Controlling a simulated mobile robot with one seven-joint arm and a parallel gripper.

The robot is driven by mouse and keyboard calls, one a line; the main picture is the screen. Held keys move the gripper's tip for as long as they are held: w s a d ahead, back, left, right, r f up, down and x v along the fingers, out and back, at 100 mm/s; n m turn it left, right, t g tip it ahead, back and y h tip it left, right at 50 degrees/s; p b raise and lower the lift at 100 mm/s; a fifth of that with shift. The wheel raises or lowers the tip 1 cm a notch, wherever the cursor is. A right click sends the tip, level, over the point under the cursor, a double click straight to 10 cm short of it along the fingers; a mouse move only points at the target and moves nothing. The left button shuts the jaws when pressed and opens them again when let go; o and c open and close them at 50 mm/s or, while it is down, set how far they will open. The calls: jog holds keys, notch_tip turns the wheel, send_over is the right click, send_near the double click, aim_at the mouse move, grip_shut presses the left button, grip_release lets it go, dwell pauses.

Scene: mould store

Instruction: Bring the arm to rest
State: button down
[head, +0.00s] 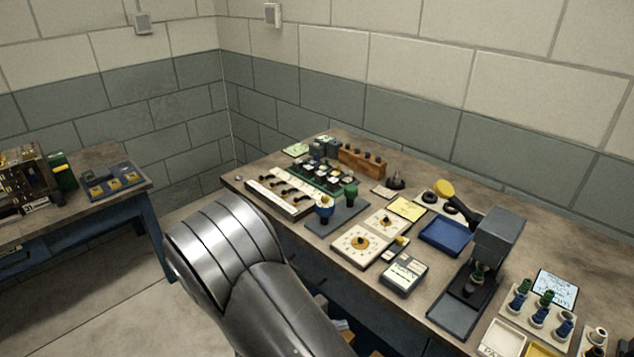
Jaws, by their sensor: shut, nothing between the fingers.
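My arm shows in the head view as a large grey metal link (225,255) with ribbed bands, rising from the bottom edge left of centre. It is bent over in front of the workbench (275,225). The link stands in front of the bench's near left part and hides some of its front side. My gripper does not show in this view, so its fingers cannot be seen.
The bench holds a rack of dark-handled parts (285,190), a blue tray (446,236), a dark press-like stand (497,240) and several small bottles. A second table (85,207) stands at left. Open floor (95,300) lies between them. Block walls close the back.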

jog(key=s+d+r+m+y, duration=0.3)
jog(key=r+m, duration=0.3)
jog(key=r, duration=0.3)
jog(key=s+d+r+m+y, duration=0.4)
jog(key=s+r+m+y, duration=0.2)
jog(key=r, duration=0.4)
jog(key=s+d+r+m+y, duration=0.3)
jog(key=s+r+m+y, duration=0.1)
jog(key=r+m, duration=0.3)
jog(key=shift+s+d+r+y, duration=0.25)
jog(key=shift+s+r+y, duration=0.15)
jog(key=shift+r, duration=0.75)
